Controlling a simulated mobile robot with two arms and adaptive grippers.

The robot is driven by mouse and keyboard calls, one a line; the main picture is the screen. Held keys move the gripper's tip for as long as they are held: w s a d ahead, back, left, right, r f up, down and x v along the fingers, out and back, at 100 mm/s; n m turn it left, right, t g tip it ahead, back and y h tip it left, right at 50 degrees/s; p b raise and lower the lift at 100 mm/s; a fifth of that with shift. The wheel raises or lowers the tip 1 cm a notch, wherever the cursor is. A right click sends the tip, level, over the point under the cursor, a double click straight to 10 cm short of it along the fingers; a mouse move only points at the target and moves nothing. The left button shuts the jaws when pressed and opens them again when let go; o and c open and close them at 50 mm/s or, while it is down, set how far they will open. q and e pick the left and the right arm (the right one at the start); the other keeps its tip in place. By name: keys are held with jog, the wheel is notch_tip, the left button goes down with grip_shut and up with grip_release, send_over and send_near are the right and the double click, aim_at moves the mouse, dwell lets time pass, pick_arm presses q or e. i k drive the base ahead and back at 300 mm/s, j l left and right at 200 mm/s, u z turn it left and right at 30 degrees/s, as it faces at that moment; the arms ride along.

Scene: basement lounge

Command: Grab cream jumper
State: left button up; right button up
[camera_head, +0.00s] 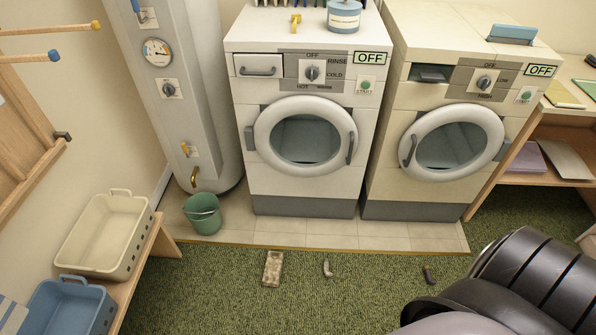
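I see no clear cream jumper in the head view. A small mottled beige and brown oblong item (272,268) lies flat on the green carpet in front of the tiled strip; I cannot tell what it is. The left washing machine (300,185) and the right washing machine (430,185) have their round doors shut, and their glass shows no clear garment. The cream basket (112,262) on the left bench looks empty. Neither of my grippers shows; large dark parts, apparently of my own arm, fill the lower right corner.
A green bucket (204,214) stands beside the grey boiler (190,100). A blue basket (62,306) sits on the wooden bench (146,254) at left. Two small items, one grey (327,267) and one dark (429,275), lie on the carpet. The middle carpet is otherwise clear.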

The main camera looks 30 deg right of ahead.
aim_at(273, 269)
jog(key=z, duration=0.7)
